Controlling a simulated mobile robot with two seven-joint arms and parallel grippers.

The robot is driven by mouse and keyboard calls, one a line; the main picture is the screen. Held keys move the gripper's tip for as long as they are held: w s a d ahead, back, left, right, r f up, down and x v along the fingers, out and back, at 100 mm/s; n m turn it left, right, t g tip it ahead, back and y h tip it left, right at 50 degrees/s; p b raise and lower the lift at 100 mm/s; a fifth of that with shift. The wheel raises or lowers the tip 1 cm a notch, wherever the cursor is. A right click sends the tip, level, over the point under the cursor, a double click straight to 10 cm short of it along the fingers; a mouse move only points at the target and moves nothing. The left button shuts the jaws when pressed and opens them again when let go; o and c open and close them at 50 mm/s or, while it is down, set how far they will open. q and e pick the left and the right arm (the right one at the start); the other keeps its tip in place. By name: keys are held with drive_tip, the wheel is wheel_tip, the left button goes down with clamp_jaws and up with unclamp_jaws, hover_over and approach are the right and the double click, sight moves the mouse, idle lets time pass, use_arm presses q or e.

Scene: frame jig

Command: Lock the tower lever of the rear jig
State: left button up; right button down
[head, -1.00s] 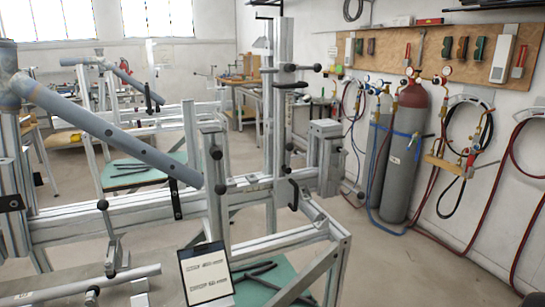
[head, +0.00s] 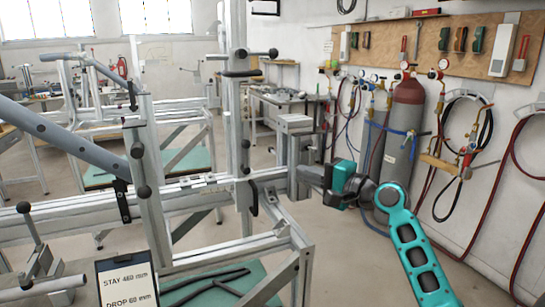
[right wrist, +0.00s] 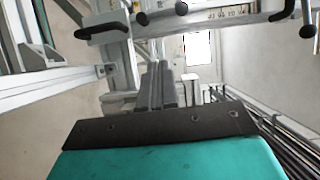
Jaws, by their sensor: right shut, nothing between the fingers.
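The near jig (head: 90,220) is an aluminium-profile frame with a grey tube clamped across it. Its upright tower (head: 229,110) carries black-knobbed levers (head: 242,53) near the top and a black handle (head: 253,198) lower down, beside the rail. I cannot tell which is the tower lever. My right gripper (head: 306,174), teal and dark, is right of the tower, close to the grey block post; I cannot tell if it touches. In the right wrist view its fingers (right wrist: 157,85) are together and empty, below the rail and black knobs. My left gripper is not in view.
Another jig (head: 100,90) stands behind on the left. A card (head: 127,282) reading STAY 460 mm, DROP 60 mm stands in front, beside dark rods on a green shelf (head: 200,288). Gas cylinders (head: 402,140) and hoses line the right wall. Floor between jig and wall is clear.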

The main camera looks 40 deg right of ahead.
drive_tip(key=r, duration=0.1)
drive_tip(key=p, duration=0.1)
approach(246, 156)
drive_tip(key=w+d, duration=0.3)
drive_tip(key=w, duration=0.2)
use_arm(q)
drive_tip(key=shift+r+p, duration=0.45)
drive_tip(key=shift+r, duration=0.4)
use_arm(e)
drive_tip(key=shift+w+a+r, duration=0.15)
drive_tip(key=shift+w+a, duration=0.25)
drive_tip(key=shift+a, duration=0.35)
drive_tip(key=shift+w+a+r, duration=0.1)
drive_tip(key=shift+w+a, duration=0.35)
drive_tip(key=shift+a, duration=0.25)
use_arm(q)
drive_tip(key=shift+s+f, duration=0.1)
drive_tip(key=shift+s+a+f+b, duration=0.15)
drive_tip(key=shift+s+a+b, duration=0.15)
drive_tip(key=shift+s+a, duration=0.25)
use_arm(e)
drive_tip(key=shift+a, duration=0.1)
